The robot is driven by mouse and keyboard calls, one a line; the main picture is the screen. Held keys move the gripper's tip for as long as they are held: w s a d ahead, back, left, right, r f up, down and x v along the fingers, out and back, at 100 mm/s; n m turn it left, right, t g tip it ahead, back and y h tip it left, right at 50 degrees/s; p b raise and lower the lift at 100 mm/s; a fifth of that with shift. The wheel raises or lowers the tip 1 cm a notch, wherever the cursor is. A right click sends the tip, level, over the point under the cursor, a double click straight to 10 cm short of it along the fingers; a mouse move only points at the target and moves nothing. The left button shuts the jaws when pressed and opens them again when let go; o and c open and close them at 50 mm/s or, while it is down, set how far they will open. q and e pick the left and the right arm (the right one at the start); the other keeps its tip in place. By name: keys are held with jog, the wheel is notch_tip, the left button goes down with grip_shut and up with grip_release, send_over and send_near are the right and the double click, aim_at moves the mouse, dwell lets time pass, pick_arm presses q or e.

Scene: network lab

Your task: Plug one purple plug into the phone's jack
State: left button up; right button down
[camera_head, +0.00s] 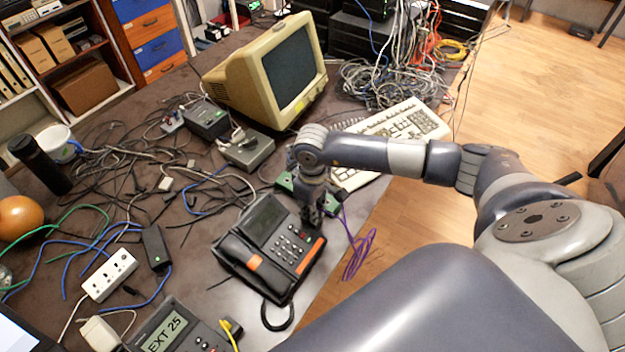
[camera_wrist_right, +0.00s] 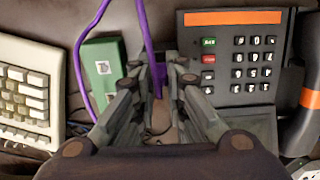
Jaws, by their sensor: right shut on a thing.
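A dark desk phone (camera_head: 262,243) with an orange strip and a keypad lies near the table's right edge. It also shows on the right in the wrist view (camera_wrist_right: 222,95). My right gripper (camera_head: 312,222) points down at the phone's upper right side. In the wrist view, my right gripper (camera_wrist_right: 159,84) is shut on a purple plug (camera_wrist_right: 158,72), beside the keypad. A purple cable (camera_head: 358,255) hangs over the table edge and also runs up from the plug (camera_wrist_right: 146,25). The phone's jack cannot be made out. My left gripper is out of view.
A green box (camera_wrist_right: 104,72) lies just left of the gripper in the wrist view. A beige keyboard (camera_head: 405,125) and an old monitor (camera_head: 270,75) stand behind. A second phone (camera_head: 165,330) reads EXT 25. Loose cables cover much of the table's left side.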

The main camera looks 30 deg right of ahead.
jog(key=shift+f, duration=0.2)
jog(key=c, duration=1.5)
grip_release()
jog(key=shift+c, duration=0.2)
jog(key=shift+r, duration=0.1)
notch_tip(320, 180, up, 12)
